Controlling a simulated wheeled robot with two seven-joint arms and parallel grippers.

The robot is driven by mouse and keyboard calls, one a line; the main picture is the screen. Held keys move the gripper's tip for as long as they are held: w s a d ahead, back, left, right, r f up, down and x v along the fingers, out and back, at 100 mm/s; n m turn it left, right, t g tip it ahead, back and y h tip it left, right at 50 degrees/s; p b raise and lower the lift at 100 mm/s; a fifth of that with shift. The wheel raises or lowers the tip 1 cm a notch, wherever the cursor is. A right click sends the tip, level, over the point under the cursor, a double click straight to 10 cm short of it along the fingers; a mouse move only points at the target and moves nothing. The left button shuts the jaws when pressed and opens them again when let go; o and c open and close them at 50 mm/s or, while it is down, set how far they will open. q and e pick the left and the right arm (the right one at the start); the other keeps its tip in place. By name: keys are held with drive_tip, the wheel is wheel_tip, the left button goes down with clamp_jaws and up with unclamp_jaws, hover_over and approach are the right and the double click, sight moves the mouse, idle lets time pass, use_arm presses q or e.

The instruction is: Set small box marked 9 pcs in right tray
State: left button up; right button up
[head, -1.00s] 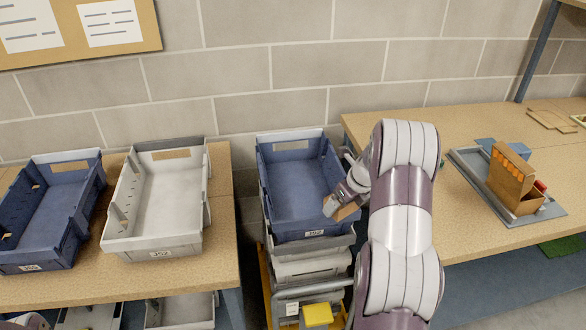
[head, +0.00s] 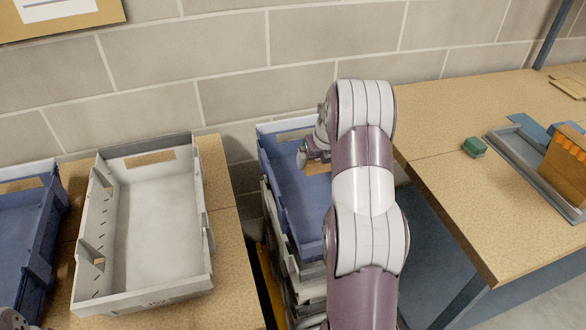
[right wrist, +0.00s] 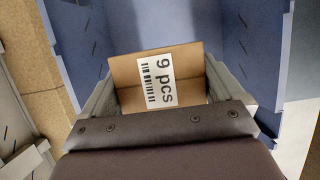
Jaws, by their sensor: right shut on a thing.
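The small cardboard box (right wrist: 190,58) with the "9 pcs" label shows clearly in the right wrist view. My right gripper (right wrist: 160,97) is shut on it, one jaw at each side. In the head view the gripper (head: 314,158) is over the far part of the blue tray (head: 290,185) on the stack. Only a sliver of the box (head: 318,168) shows there. I cannot tell whether the box touches the tray floor. A grey tray (head: 157,299) stands empty on the left bench, with another blue tray (head: 22,225) to its left.
The right bench (head: 455,190) holds a small green item (head: 474,147) and a grey shallow tray (head: 535,165) with an upright cardboard box (head: 566,158). The block wall (head: 300,60) rises close behind. My right arm hides the stack's right side.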

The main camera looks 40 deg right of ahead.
drive_tip(key=shift+w+f, duration=0.15)
drive_tip(key=shift+f, duration=0.4)
drive_tip(key=w+d+f, duration=0.1)
drive_tip(key=w+f, duration=0.1)
drive_tip(key=w, duration=0.1)
drive_tip(key=w+d+f, duration=0.2)
drive_tip(key=w, duration=0.2)
drive_tip(key=w+d+f, duration=0.1)
drive_tip(key=w+f, duration=0.1)
drive_tip(key=w, duration=0.1)
drive_tip(key=shift+w+d+f+p, duration=0.2)
drive_tip(key=shift+w+f+p, duration=0.05)
drive_tip(key=shift+f+p, duration=0.05)
wheel_tip(320, 180, down, 4)
use_arm(q)
drive_tip(key=shift+r, duration=0.2)
use_arm(e)
drive_tip(key=shift+f, duration=0.1)
use_arm(q)
drive_tip(key=shift+f, duration=0.2)
use_arm(e)
drive_tip(key=o, duration=0.7)
